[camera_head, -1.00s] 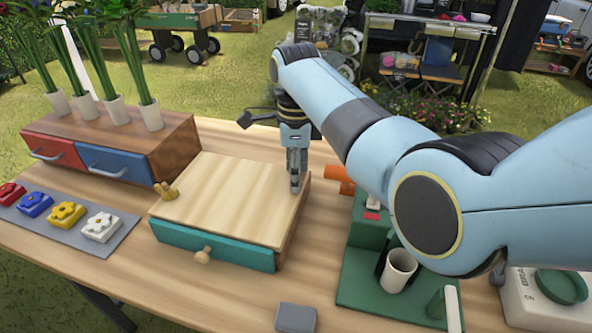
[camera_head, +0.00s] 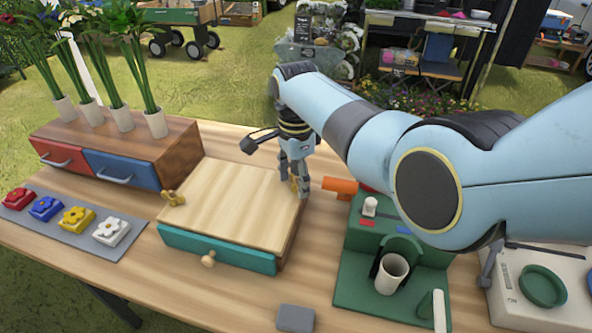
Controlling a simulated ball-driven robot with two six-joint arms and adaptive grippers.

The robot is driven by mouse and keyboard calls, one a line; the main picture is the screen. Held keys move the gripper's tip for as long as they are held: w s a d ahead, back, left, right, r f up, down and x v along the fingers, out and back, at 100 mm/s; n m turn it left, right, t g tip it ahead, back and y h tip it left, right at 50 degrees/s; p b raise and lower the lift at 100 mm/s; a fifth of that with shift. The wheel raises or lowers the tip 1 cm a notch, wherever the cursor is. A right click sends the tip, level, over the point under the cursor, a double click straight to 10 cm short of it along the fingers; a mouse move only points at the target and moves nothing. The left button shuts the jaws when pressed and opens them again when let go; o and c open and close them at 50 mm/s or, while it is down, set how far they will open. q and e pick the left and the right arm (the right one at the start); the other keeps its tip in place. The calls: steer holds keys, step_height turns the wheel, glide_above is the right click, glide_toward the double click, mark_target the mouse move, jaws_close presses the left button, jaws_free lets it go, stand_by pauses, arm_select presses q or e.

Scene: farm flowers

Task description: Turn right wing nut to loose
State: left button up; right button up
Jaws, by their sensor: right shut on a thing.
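A wooden box with a pale lid (camera_head: 235,200) and a teal drawer front (camera_head: 217,248) stands in the middle of the table. The left wing nut (camera_head: 173,198), brass coloured, sits at the lid's left edge. The right wing nut (camera_head: 295,185) is at the lid's right edge, mostly hidden between my fingers. My right gripper (camera_head: 295,190) points down there and is shut on it. Its turn angle is too small to tell. My left gripper is not in view.
A wooden chest with red and blue drawers (camera_head: 120,167) holds potted plants at the left. Flower blocks lie on a grey mat (camera_head: 75,238). A grey block (camera_head: 296,318) lies in front.

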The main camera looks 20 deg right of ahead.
steer(key=n+p, duration=0.2)
steer(key=n, duration=0.2)
steer(key=shift+n, duration=0.4)
steer(key=n+p, duration=0.1)
steer(key=n, duration=0.4)
steer(key=n+p, duration=0.1)
steer(key=n, duration=0.4)
steer(key=shift+n, duration=0.4)
steer(key=n, duration=0.6)
steer(key=shift+p, duration=0.4)
steer(key=n, duration=0.5)
steer(key=shift+n, duration=0.4)
steer(key=n, duration=1.2)
steer(key=shift+n+p, duration=0.3)
steer(key=shift+p, duration=0.05)
steer(key=n, duration=0.5)
steer(key=shift+n, duration=0.3)
